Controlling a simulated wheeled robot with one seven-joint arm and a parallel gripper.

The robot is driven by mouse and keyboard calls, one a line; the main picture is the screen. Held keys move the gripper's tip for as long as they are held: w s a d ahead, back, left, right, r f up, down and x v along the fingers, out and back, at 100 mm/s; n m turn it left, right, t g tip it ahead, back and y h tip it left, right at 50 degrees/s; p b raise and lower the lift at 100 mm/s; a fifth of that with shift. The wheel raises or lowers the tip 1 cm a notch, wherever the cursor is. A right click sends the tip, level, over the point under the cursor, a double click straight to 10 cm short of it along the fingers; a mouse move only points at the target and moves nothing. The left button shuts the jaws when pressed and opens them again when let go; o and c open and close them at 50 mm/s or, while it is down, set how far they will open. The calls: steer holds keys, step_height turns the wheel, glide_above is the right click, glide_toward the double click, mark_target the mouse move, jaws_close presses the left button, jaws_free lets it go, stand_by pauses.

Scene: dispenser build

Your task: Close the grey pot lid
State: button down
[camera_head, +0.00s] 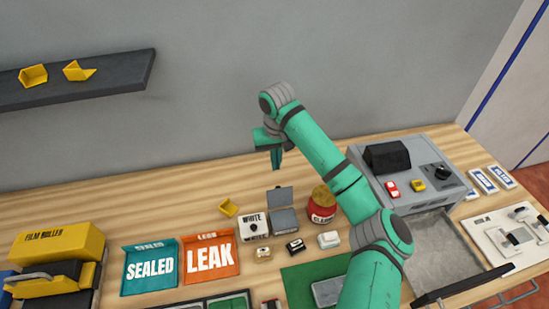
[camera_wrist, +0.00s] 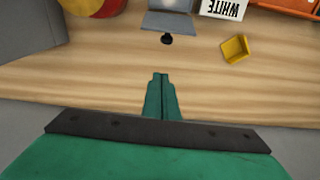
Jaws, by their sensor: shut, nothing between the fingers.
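The grey pot (camera_head: 284,222) is a small square box on the bench, right of the pot marked WHITE. Its grey lid (camera_head: 280,196) stands open, raised at the back edge of the pot. In the wrist view the lid (camera_wrist: 167,22) is at the top centre, with a dark knob (camera_wrist: 166,40) on its outer side. My gripper (camera_head: 276,166) points down above and behind the lid, apart from it. Its fingers are shut and empty, and their tips (camera_wrist: 160,75) show below the knob in the wrist view.
The WHITE pot (camera_head: 252,226) stands close on the left, and a red jar (camera_head: 321,207) on the right. A yellow tray (camera_head: 228,208) lies behind the WHITE pot. A grey machine (camera_head: 408,175) stands further right. Bare wood lies behind the pots.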

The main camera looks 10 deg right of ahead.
mark_target(279, 195)
steer(key=s+f, duration=0.3)
steer(key=f, duration=0.1)
steer(key=shift+s, duration=0.2)
stand_by(0.3)
steer(key=shift+w+a, duration=0.1)
